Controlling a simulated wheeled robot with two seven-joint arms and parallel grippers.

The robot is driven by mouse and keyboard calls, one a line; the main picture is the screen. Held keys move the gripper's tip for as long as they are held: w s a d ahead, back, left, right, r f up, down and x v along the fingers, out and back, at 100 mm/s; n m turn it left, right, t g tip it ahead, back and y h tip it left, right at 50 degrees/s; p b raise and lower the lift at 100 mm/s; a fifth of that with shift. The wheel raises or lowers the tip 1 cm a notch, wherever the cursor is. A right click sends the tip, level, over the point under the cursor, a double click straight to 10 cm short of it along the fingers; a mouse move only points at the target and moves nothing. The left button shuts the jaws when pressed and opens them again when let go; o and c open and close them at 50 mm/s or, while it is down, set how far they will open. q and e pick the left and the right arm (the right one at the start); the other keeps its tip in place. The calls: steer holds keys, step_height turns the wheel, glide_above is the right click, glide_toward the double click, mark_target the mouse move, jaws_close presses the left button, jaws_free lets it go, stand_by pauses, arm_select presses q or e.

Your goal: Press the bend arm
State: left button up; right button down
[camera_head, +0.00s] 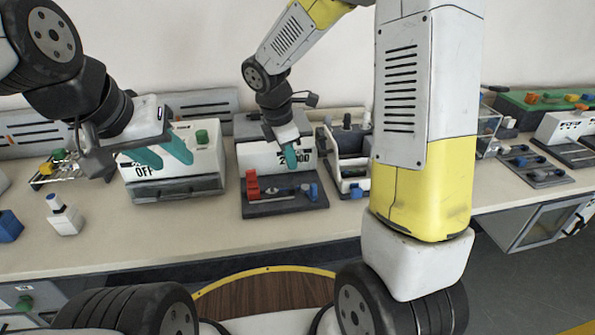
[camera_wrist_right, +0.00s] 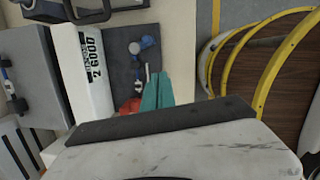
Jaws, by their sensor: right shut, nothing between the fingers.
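The bending device is a white box (camera_head: 255,157) with a dark base plate (camera_head: 285,207) in front. On the plate are a red block (camera_head: 252,186), a thin grey rod and a blue-tipped part (camera_head: 313,190), which looks like the bend arm. In the right wrist view, the blue part (camera_wrist_right: 142,44) and red block (camera_wrist_right: 130,106) show beside my fingers. My right gripper (camera_head: 290,157) is shut and empty, above the device; its teal fingers also show in the wrist view (camera_wrist_right: 157,90). My left gripper (camera_head: 166,152) is open and empty, in front of a white box marked OFF.
The OFF box (camera_head: 205,160) with a green button (camera_head: 202,136) stands left of the device. A white bottle (camera_head: 64,217) and blue block (camera_head: 9,226) are at the far left. A white-framed holder (camera_head: 345,160) stands close right. The table front (camera_head: 200,235) is clear.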

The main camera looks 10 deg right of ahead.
mark_target(310, 188)
steer(key=f+n, duration=0.1)
steer(key=w+a+f+n, duration=0.1)
steer(key=f, duration=0.1)
steer(key=shift+w+a, duration=0.15)
steer(key=shift+a, duration=0.05)
steer(key=x, duration=1)
steer(key=shift+d+f, duration=0.15)
steer(key=shift+d, duration=0.2)
steer(key=shift+w+d+r, duration=0.1)
steer(key=shift+w+d, duration=0.05)
steer(key=shift+d, duration=0.45)
steer(key=shift+w+d+r, duration=0.1)
steer(key=shift+w+d, duration=0.1)
steer(key=shift+d, duration=0.4)
steer(key=shift+w+d, duration=0.25)
steer(key=shift+d, duration=0.25)
